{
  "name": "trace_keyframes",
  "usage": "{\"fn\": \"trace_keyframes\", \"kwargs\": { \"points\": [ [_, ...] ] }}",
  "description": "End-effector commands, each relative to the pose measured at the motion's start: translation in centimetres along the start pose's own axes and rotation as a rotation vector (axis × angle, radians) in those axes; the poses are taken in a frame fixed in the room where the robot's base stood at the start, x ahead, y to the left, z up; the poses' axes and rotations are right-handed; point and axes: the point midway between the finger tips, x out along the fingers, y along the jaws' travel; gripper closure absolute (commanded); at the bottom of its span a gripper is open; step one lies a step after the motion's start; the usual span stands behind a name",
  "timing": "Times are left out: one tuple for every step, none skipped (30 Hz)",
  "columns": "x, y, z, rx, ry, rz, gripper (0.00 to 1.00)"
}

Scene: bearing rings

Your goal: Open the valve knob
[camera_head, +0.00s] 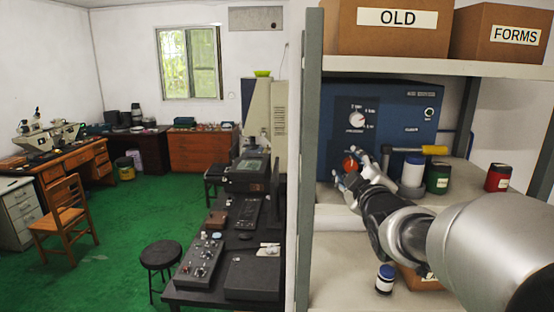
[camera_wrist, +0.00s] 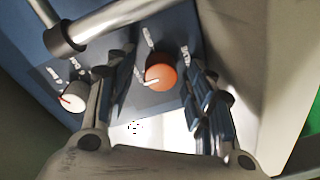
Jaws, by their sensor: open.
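An orange knob with a white pointer line (camera_wrist: 160,77) sits on the face of a blue panel box (camera_head: 400,125); it also shows in the head view (camera_head: 349,163), partly behind the fingers. Its pointer line lies roughly across it, slightly tilted, in the wrist view. My gripper (camera_head: 361,166) is open in front of the panel. In the wrist view the fingers (camera_wrist: 158,70) stand apart to the left and right of the orange knob, with no visible contact. A white dial with a red pointer (camera_head: 357,119) is above the orange knob.
Cardboard boxes (camera_head: 396,45) sit on the shelf above. A small jar (camera_head: 385,279) is below.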

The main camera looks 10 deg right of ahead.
Motion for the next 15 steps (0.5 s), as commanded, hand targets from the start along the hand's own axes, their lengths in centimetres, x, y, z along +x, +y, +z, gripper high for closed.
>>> {"fn": "trace_keyframes", "kwargs": {
  "points": [
    [-0.01,-0.01,0.03,0.0,-0.001,0.0,0.51],
    [-0.01,-0.03,0.04,0.0,-0.001,0.0,0.51],
    [0.0,-0.04,0.05,0.0,-0.001,0.0,0.51],
    [0.0,-0.04,0.05,0.0,-0.001,0.0,0.51],
    [0.0,-0.05,0.06,0.0,-0.001,-0.001,0.51],
    [0.0,-0.05,0.05,0.0,-0.001,-0.001,0.51],
    [0.0,-0.05,0.05,0.0,-0.001,-0.001,0.51],
    [0.0,-0.05,0.06,0.0,-0.001,-0.001,0.53],
    [0.0,-0.05,0.06,0.0,-0.001,-0.001,0.56],
    [0.0,-0.05,0.05,0.0,-0.001,-0.001,0.58],
    [0.0,-0.05,0.05,0.0,-0.001,-0.001,0.6],
    [0.0,-0.05,0.05,0.0,-0.001,-0.001,0.62],
    [0.0,-0.05,0.05,0.0,-0.001,-0.001,0.65],
    [0.0,-0.05,0.05,0.0,-0.001,-0.001,0.67],
    [0.0,-0.05,0.05,0.0,-0.001,-0.001,0.69]
  ]
}}
